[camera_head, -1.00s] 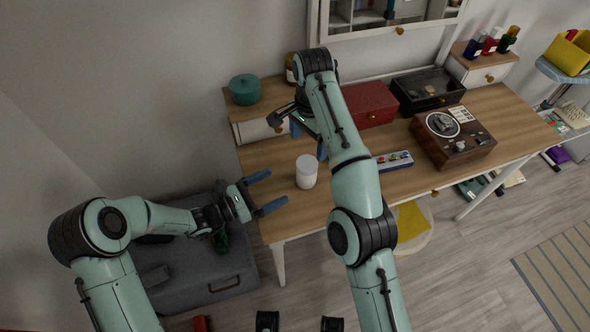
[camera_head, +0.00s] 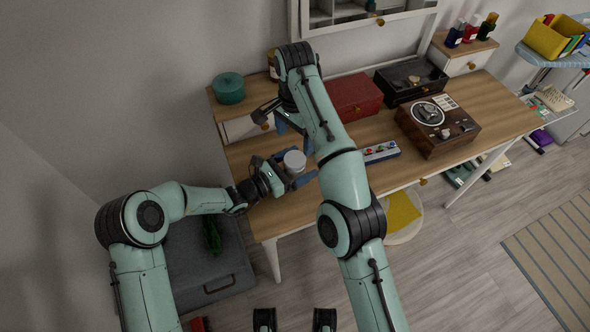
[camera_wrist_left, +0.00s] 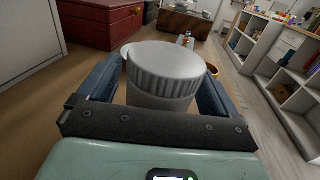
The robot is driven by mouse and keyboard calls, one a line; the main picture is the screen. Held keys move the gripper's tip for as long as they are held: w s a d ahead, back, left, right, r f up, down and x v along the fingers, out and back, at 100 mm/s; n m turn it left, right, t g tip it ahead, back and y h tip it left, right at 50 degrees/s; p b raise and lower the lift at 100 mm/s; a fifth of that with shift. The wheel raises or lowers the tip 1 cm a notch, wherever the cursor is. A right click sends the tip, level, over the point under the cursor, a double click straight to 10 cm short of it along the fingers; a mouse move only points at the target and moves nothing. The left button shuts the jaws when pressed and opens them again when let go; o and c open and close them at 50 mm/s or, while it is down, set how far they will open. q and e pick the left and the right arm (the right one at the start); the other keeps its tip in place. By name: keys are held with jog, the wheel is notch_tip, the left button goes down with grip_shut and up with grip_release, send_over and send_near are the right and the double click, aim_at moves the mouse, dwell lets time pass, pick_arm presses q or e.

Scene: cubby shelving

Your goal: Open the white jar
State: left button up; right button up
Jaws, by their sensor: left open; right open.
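The white jar (camera_head: 294,162) stands upright on the wooden desk near its left front part, with its ribbed lid on. In the left wrist view the jar (camera_wrist_left: 162,75) sits between the two blue fingers of my left gripper (camera_wrist_left: 160,88). My left gripper (camera_head: 292,174) is open around the jar; I cannot tell whether either finger touches it. My right gripper (camera_head: 285,122) is open behind the jar, above the desk; its arm hides part of its fingers.
The desk (camera_head: 400,160) also holds a red box (camera_head: 354,96), a black box (camera_head: 411,80), a brown record player (camera_head: 437,124) and a small button panel (camera_head: 380,152). A teal pot (camera_head: 229,88) stands on the raised left shelf. A grey case (camera_head: 212,262) lies on the floor.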

aim_at(295, 158)
pick_arm(q)
jog(key=shift+w+d, duration=0.2)
grip_shut()
dwell(0.4)
pick_arm(e)
jog(key=shift+f, duration=4)
jog(key=shift+c, duration=0.3)
